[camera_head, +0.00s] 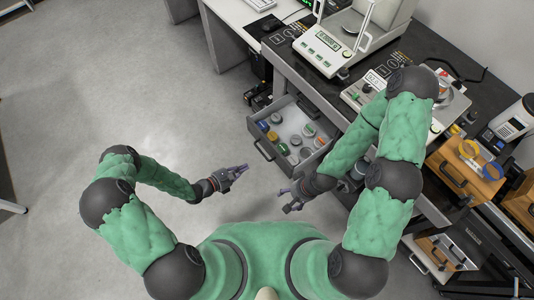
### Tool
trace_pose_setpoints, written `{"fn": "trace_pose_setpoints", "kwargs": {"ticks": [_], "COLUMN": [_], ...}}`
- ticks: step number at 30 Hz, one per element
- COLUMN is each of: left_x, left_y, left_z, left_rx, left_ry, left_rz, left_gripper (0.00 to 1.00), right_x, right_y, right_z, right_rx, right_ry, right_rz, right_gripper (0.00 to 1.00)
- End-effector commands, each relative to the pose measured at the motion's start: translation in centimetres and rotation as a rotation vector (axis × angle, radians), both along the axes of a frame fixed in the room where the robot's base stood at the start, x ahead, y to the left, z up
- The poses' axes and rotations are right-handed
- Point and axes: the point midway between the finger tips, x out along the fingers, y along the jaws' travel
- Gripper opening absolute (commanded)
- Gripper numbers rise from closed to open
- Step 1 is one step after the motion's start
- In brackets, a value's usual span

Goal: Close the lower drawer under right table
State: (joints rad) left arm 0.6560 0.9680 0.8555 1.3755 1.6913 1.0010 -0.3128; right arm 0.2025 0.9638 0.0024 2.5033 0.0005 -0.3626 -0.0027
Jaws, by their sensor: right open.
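A grey drawer (256,131) stands pulled out from under the black-topped table (287,52), with a dark handle on its front. Several small round containers with coloured lids lie in it. Whether it is the lower drawer is hard to tell from above. My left gripper (244,170) is in front of the drawer, apart from its front; its jaws look close together, but their state is unclear. My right gripper (285,200) is open and empty, nearer to me than the drawer's near corner. My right arm hides part of the table's front.
A balance (322,49) and another instrument (362,95) stand on the black table. Wooden drawers (462,170) and a pulled-out white drawer (418,257) are at the right. A white table (235,12) is at the back.

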Motion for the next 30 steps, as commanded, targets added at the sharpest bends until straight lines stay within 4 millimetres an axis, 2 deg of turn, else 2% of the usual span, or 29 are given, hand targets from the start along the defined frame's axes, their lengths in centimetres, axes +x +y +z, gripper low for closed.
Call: {"fn": "trace_pose_setpoints", "kwargs": {"ticks": [5, 18, 24, 30], "left_x": [1.2, 5.7, 7.1, 7.6], "left_y": [-2.0, -8.2, -10.0, -10.7], "left_z": [-0.8, -3.1, -3.0, -2.9], "left_rx": [0.000, 0.001, 0.001, 0.001], "left_ry": [-0.001, -0.002, 0.000, 0.000], "left_rz": [-0.008, -0.009, -0.008, -0.006], "left_gripper": [0.00, 0.00, 0.00, 0.00], "right_x": [0.0, 0.0, 0.0, 0.0], "right_y": [0.0, 0.0, 0.0, 0.0], "right_z": [-0.7, -3.1, -3.8, -4.0], "right_rx": [0.000, 0.000, 0.000, 0.000], "right_ry": [0.000, 0.000, 0.000, 0.000], "right_rz": [0.000, 0.000, 0.000, 0.000], "right_gripper": [0.72, 0.72, 0.72, 0.72]}}
